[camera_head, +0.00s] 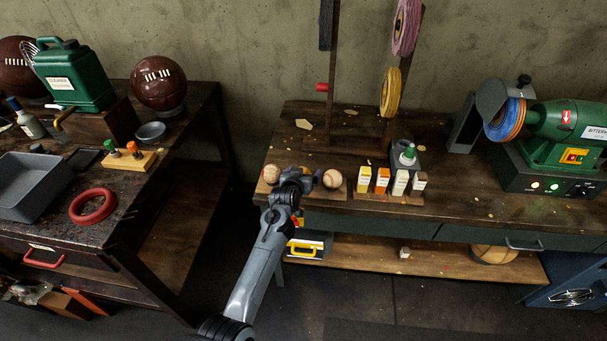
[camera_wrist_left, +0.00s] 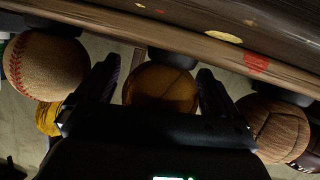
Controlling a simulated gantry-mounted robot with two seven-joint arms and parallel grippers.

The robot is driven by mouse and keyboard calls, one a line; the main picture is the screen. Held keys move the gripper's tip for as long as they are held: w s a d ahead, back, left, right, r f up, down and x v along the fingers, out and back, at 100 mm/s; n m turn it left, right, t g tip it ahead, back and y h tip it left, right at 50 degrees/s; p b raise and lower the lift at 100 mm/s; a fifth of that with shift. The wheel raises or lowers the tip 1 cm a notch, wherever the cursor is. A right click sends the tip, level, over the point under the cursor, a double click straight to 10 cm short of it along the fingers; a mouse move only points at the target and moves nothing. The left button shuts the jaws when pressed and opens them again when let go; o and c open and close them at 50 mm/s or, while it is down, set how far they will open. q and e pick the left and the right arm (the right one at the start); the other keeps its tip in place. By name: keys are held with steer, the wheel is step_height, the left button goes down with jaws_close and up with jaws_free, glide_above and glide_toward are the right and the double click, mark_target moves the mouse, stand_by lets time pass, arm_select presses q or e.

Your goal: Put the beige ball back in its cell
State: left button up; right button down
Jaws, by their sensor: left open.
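A wooden ball rack (camera_head: 345,191) stands at the left end of the workbench.
A post with hanging rolls (camera_head: 391,92) rises behind. A green grinder (camera_head: 560,135) is far right. Another table with a grey tray (camera_head: 38,188) stands left, across a gap.

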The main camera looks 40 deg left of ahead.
arm_select(q)
steer(key=shift+f+b, duration=0.2)
steer(key=shift+b, duration=0.5)
steer(key=p+v, duration=0.3)
steer(key=v, duration=0.6)
steer(key=shift+s+d+r+p, duration=0.1)
steer(key=shift+s+r+p, duration=0.05)
steer(key=shift+r+p, duration=0.15)
steer(key=s+d+f+m+g+h, duration=0.25)
steer(key=s+d, duration=0.35)
steer(key=s, duration=0.5)
steer(key=s+d+f+m+g+h, duration=0.15)
steer(key=s+d+g, duration=0.35)
steer(key=s, duration=0.7)
steer(key=s+d+f+m+g+h, duration=0.1)
steer(key=s+d+m+g, duration=0.15)
steer(key=s+d, duration=0.65)
step_height(320, 180, up, 37)
steer(key=s+a+t+p, duration=0.1)
steer(key=s+p, duration=0.1)
steer(key=p, duration=3.6)
steer(key=shift+s+a+m, duration=0.3)
steer(key=shift+a+m, duration=0.05)
steer(key=shift+m, duration=0.1)
steer(key=shift+f, duration=0.1)
